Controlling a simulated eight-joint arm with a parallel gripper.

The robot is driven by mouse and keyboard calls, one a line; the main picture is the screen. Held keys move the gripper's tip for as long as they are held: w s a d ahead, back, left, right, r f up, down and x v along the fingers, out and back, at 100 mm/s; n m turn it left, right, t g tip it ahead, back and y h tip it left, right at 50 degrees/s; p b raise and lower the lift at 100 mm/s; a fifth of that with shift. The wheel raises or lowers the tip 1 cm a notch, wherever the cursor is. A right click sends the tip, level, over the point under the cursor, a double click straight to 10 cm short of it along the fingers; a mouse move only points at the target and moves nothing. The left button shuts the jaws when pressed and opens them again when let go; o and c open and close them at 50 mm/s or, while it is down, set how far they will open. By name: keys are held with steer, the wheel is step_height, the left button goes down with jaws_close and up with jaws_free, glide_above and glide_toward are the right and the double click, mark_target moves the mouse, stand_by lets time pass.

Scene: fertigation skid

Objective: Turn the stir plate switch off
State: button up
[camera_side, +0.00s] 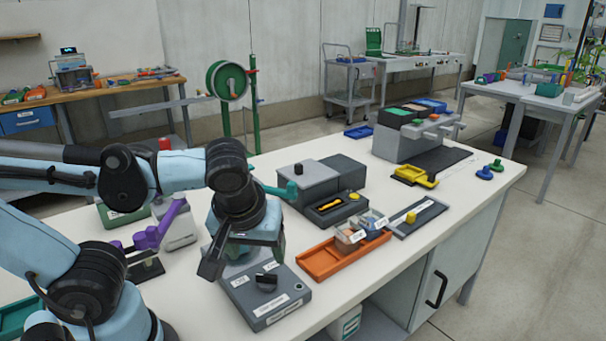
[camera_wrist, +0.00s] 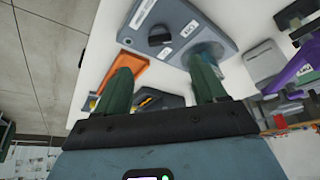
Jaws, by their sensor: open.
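The grey stir plate (camera_side: 283,312) sits on the white bench near its front edge, with white labels on its top and front. Its black switch knob (camera_side: 267,281) stands on the top face. In the wrist view the knob (camera_wrist: 160,39) shows as a dark bar on a round base, between white labels. My gripper (camera_side: 212,262) is above the rear left part of the stir plate, apart from the knob. In the wrist view its two green fingers (camera_wrist: 163,84) are spread with nothing between them. A bluish, clear object (camera_wrist: 207,56) shows near one finger, partly hidden.
An orange tray (camera_side: 322,264) with small clear containers lies right of the stir plate. A grey box unit (camera_side: 309,184) with a black knob stands behind. A purple-handled device (camera_side: 153,232) is left of my gripper. The bench front edge is close to the stir plate.

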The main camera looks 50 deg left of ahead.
steer(key=shift+v, duration=1.1)
steer(key=w+a+f+m+t+h, duration=0.2)
steer(key=w+m, duration=0.4)
steer(key=m, duration=0.3)
steer(key=shift+w+a+t+h, duration=0.25)
steer(key=shift+w+t+h, duration=0.25)
steer(key=shift+t, duration=0.6)
steer(key=shift+s, duration=0.1)
